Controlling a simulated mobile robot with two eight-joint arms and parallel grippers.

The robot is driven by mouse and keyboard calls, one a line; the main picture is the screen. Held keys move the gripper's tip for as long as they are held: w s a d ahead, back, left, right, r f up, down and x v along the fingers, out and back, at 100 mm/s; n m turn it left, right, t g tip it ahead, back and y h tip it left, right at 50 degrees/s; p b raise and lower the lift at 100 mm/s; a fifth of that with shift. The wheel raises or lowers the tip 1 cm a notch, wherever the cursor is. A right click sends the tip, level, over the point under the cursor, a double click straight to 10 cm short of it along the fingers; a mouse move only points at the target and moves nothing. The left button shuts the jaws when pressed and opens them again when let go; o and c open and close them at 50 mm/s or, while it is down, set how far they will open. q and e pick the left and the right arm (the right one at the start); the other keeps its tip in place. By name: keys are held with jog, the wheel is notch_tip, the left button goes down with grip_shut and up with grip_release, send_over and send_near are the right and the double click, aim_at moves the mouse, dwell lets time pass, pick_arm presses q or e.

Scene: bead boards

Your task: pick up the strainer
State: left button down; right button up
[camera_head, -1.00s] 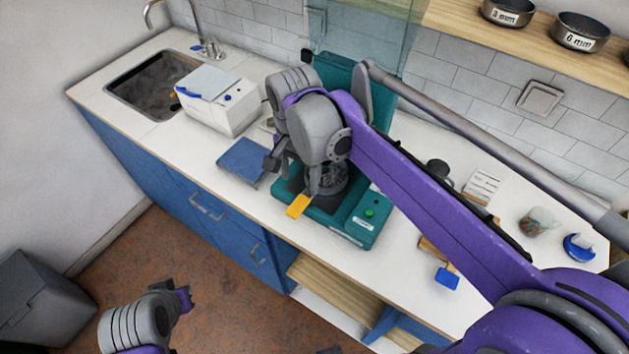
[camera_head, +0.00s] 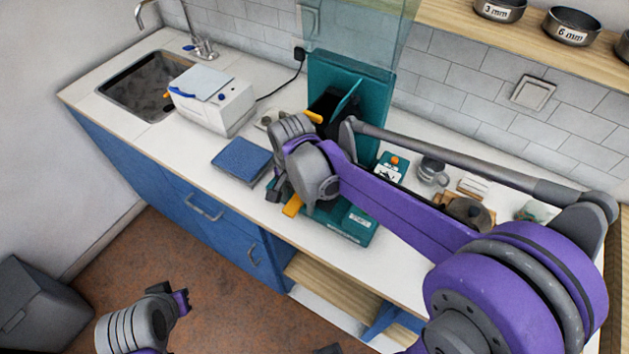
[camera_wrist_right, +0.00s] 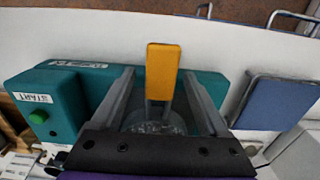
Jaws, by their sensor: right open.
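The strainer has a yellow handle (camera_head: 293,205) that sticks out over the front of the teal machine. In the right wrist view the handle (camera_wrist_right: 163,70) points away from my gripper, and its mesh basket (camera_wrist_right: 155,124) lies partly hidden behind the gripper's dark palm. My right gripper (camera_wrist_right: 160,78) is open, with one finger on each side of the strainer's neck and gaps between. In the head view the right gripper (camera_head: 291,195) is low over the machine and its wrist hides the basket. My left gripper (camera_head: 181,301) is low at the left, away from the counter; its jaws are unclear.
The teal machine (camera_head: 358,228) has a tall back and a clear panel. A blue slab (camera_head: 243,159) lies left of it, near a white box (camera_head: 212,100) and sink (camera_head: 150,84). A mug (camera_head: 432,170) and small teal box (camera_head: 390,170) stand to the right.

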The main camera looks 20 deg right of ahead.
grip_shut()
jog(key=shift+r, duration=0.15)
dwell(0.5)
